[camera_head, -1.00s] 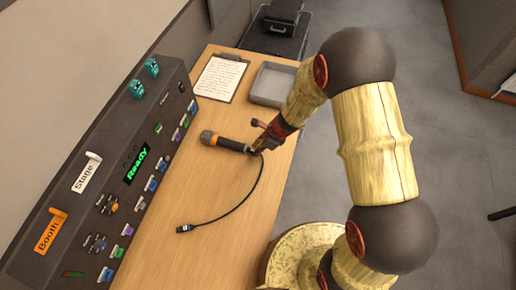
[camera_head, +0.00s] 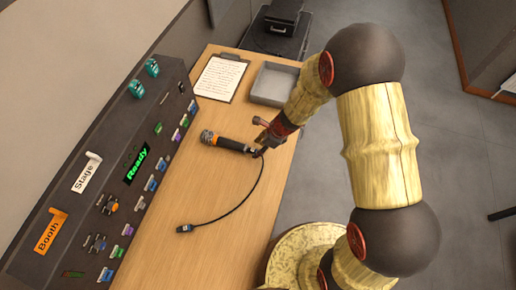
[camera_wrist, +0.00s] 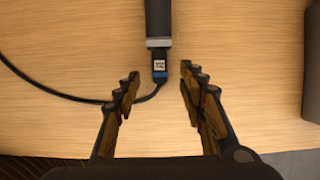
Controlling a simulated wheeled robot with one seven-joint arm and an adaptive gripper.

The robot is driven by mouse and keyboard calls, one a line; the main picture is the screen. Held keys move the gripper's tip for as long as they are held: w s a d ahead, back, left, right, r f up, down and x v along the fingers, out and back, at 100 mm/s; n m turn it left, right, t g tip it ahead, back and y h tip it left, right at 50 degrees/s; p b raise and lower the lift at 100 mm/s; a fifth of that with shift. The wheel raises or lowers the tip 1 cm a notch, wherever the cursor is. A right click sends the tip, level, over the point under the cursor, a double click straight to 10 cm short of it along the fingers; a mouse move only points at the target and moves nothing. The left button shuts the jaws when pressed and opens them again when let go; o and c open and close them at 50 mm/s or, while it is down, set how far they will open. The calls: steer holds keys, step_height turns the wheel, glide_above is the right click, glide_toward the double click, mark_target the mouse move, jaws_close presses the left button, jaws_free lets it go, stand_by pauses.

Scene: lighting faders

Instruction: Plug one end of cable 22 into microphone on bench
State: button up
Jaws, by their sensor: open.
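The label is too small to read surely. The black cable (camera_head: 251,190) curves from this plug to its other plug (camera_head: 185,228), loose on the bench. My gripper (camera_wrist: 156,82) is open, its fingers apart on both sides of the cable just behind the seated plug, touching neither.
The lighting console (camera_head: 110,180) with its green "Ready" display runs along the left of the bench (camera_head: 165,265). A clipboard (camera_head: 220,78) and a grey tray (camera_head: 274,83) lie at the far end. The bench around the loose plug is clear.

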steer(key=v, duration=1)
steer(key=shift+r, duration=0.25)
steer(key=shift+d, duration=0.1)
steer(key=s+d+r+n+g, duration=0.2)
steer(key=s+r+n, duration=0.3)
steer(key=s+n, duration=0.55)
steer(key=s+d+r+n+t+h+b, duration=0.1)
steer(key=s+d+r+n+t, duration=0.1)
steer(key=r, duration=0.4)
steer(key=s+d+r+n+t+h+b, duration=0.1)
steer(key=s+d+r+n+t+h, duration=0.1)
steer(key=s+d+r+n, duration=0.2)
steer(key=s+d+r+n+t+h+b, duration=0.1)
steer(key=d+r+n, duration=0.3)
steer(key=r, duration=0.6)
steer(key=shift+s+r+n+t+b, duration=0.3)
steer(key=shift+s+n+t, duration=0.2)
steer(key=shift+s+n, duration=0.35)
